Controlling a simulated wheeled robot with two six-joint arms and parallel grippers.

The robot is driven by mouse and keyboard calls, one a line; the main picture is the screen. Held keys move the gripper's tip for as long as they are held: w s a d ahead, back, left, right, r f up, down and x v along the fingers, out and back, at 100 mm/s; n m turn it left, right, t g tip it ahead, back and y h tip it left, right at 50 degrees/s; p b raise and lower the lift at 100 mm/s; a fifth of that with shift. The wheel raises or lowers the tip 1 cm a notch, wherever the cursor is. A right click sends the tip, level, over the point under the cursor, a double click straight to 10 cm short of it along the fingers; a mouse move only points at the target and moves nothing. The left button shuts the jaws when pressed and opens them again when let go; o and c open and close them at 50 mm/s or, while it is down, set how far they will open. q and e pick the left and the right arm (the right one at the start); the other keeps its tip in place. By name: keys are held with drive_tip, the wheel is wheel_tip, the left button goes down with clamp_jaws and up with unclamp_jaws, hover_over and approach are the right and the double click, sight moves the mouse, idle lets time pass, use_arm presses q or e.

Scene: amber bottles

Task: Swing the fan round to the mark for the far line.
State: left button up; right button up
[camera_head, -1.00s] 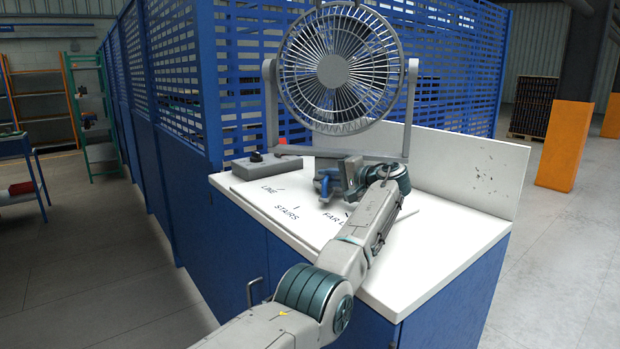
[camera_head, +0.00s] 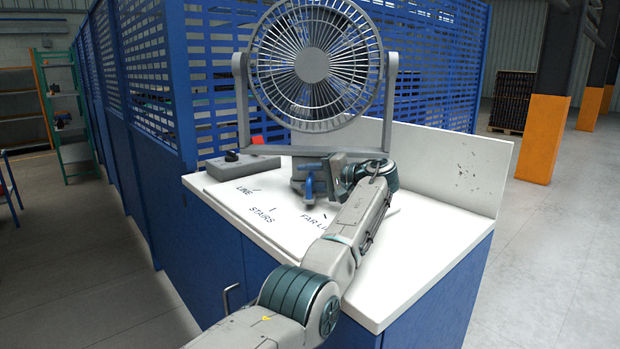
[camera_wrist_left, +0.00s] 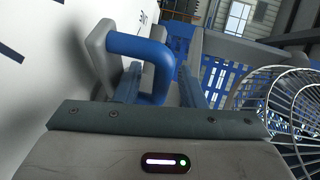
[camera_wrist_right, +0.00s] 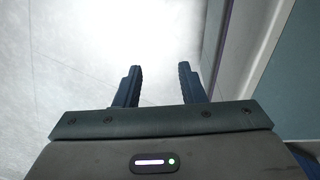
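The grey fan (camera_head: 312,68) stands in a U-shaped bracket at the back of the white worktop, its round cage facing me. Below it a blue handle (camera_head: 309,182) shows at my left gripper (camera_head: 312,178). In the left wrist view the blue handle (camera_wrist_left: 163,75) rises between the two fingers, which look open around it with small gaps. The board (camera_head: 232,199) carries the words LINE, STAIRS and FAR LINE (camera_head: 313,219), each with a tick; my left arm hides the end of FAR LINE. My right gripper (camera_wrist_right: 160,85) is open and empty above pale floor.
A white upright panel (camera_head: 455,165) edges the worktop at right. Blue mesh fencing (camera_head: 215,80) stands behind. The worktop's front right is clear.

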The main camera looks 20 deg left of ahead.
use_arm(q)
drive_tip(key=shift+d, duration=0.1)
use_arm(e)
drive_tip(key=shift+w, duration=0.25)
